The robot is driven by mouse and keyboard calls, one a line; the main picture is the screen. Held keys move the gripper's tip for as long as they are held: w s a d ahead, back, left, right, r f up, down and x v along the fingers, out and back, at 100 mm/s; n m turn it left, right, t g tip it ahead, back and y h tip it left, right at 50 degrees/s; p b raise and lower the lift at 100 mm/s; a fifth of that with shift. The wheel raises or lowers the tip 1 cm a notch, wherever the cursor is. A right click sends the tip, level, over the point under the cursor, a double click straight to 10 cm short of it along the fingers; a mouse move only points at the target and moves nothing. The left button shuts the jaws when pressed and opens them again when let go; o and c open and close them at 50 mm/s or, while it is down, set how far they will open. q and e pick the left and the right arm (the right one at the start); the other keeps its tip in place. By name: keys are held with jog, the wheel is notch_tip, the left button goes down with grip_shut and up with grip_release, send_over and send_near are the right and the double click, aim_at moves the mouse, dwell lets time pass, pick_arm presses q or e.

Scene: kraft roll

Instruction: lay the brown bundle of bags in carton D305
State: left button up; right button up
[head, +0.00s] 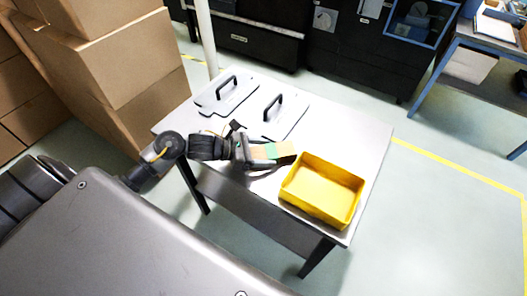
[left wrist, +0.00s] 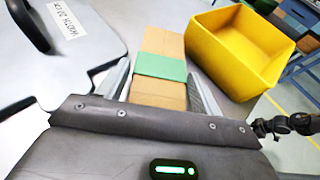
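The brown bundle of bags (head: 264,151) has a green band around its middle. My left gripper (head: 270,153) is over the table, left of the yellow bin. No D305 mark is legible on anything.
The white table (head: 345,130) carries two flat grey boards with black handles, the left board (head: 215,101) and the right board (head: 290,127). Large brown cartons (head: 125,55) are stacked on the floor at left. Dark machines (head: 350,45) stand behind. The table's right side is clear.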

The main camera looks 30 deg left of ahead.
pick_arm(q)
jog(key=shift+o, duration=0.8)
pick_arm(e)
jog(key=shift+d, duration=0.1)
pick_arm(q)
jog(key=shift+r, duration=0.2)
jog(key=b+v, duration=0.2)
jog(key=v, duration=0.8)
jog(key=shift+s+a, duration=0.2)
jog(key=shift+s, duration=0.05)
jog(key=shift+s+a+r, duration=0.25)
jog(key=shift+s+a, duration=0.05)
jog(key=shift+a, duration=0.05)
jog(key=shift+a+r, duration=0.1)
pick_arm(e)
jog(key=shift+w+d+f, duration=0.2)
jog(key=shift+d+f, duration=0.25)
jog(key=shift+w+d+f, duration=0.15)
jog(key=shift+d+f, duration=0.3)
pick_arm(q)
jog(key=shift+s, duration=0.1)
pick_arm(e)
jog(key=shift+a, duration=0.1)
